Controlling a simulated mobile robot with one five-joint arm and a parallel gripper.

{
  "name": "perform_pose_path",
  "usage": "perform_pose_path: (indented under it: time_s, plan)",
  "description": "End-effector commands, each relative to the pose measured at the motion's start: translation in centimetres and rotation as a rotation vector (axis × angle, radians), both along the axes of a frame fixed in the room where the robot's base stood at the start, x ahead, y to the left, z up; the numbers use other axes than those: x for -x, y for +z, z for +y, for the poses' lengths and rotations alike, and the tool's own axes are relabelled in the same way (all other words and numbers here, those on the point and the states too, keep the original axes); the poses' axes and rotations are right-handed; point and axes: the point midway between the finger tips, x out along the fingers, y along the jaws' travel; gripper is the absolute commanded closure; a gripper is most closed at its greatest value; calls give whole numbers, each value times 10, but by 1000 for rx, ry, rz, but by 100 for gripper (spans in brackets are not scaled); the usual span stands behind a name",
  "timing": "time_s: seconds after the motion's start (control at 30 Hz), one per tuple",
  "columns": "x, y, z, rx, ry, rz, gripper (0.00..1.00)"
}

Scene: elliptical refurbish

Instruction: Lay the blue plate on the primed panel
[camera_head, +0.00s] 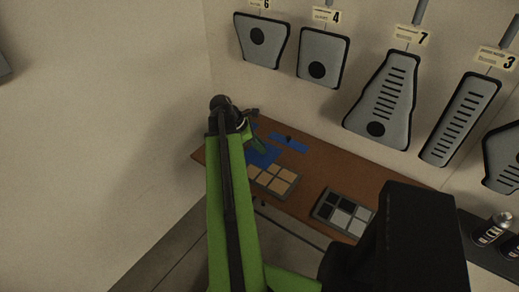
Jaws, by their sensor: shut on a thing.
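My gripper (257,141) is at the left end of the brown table, partly hidden by my own green arm. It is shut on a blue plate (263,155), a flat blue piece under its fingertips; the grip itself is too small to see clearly. A second blue strip (290,142) with a small dark knob lies just to the right. In front of the blue pieces is a framed panel of tan squares (273,180). Farther right is a framed panel of black, grey and pale squares (343,211). I cannot tell which one is the primed panel.
The brown table (340,165) runs along the wall, with bare room between and behind the panels. Dark cans (490,231) stand on a dark surface at right. A black block of mine covers the lower right.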

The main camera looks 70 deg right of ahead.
Motion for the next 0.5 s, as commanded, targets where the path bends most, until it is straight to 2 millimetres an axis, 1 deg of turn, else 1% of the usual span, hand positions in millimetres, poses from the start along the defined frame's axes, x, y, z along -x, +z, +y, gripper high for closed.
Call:
perform_pose_path:
  time_s: [0.07, 0.27, 0.5]
  plan:
    - [-3, 0, 1, 0, 5, 0, 100]
    - [-2, -4, 1, 0, 4, 0, 100]
    - [-2, -21, 0, 0, 4, 0, 100]
